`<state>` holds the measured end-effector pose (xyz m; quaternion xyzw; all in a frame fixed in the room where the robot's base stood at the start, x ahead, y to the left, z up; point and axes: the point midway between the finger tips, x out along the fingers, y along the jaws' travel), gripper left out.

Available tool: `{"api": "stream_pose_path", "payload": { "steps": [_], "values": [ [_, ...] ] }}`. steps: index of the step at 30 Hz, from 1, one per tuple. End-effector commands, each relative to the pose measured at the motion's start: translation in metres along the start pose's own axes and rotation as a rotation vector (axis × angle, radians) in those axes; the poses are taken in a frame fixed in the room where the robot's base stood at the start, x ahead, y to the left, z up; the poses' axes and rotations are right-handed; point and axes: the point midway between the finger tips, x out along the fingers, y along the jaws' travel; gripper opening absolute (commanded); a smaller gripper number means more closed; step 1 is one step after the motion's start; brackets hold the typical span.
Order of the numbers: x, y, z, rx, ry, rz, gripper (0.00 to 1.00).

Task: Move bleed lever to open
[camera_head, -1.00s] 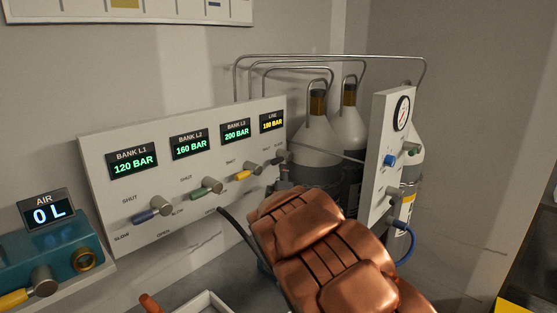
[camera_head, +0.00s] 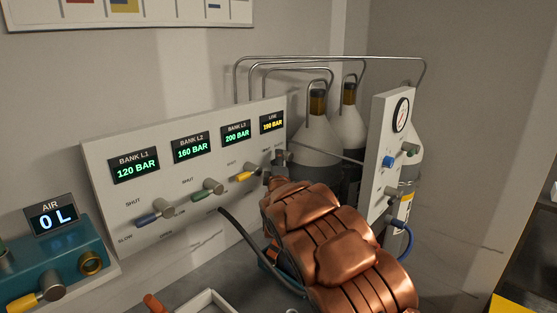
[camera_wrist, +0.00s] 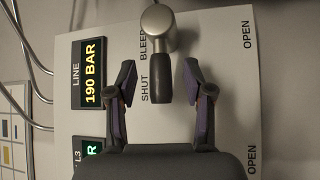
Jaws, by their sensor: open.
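The bleed lever (camera_wrist: 158,78) has a grey metal hub and a short dark handle. In the wrist view it sits at top centre on the white panel, beside the words BLEED and SHUT. Its handle points down the picture, with the SHUT label beside it and OPEN farther right. My gripper (camera_wrist: 160,80) is open, with one finger on each side of the handle. A gap shows on both sides. In the head view the lever (camera_head: 281,157) is at the panel's right end, and my copper-coloured arm hides part of that area. The LINE display (camera_wrist: 91,75) reads 190 BAR.
Blue (camera_head: 147,218), green (camera_head: 203,194) and yellow (camera_head: 245,175) bank levers line the panel left of my arm. Grey cylinders (camera_head: 318,130) stand behind. A gauge panel (camera_head: 388,160) stands to the right. A black hose (camera_head: 240,238) runs below.

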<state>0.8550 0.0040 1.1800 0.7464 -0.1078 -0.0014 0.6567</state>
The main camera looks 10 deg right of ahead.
Motion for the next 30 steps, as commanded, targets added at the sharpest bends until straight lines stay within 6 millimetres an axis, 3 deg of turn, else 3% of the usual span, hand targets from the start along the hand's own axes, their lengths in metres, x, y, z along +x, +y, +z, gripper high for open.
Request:
{"api": "stream_pose_path", "payload": {
  "steps": [14, 27, 30],
  "values": [
    [0.0063, -0.0015, 0.001, 0.0, -0.001, -0.002, 0.51],
    [0.0062, -0.0016, 0.001, 0.0, -0.001, -0.002, 0.05],
    [0.0062, -0.0017, 0.001, 0.0, -0.001, -0.003, 0.0]
  ]
}}
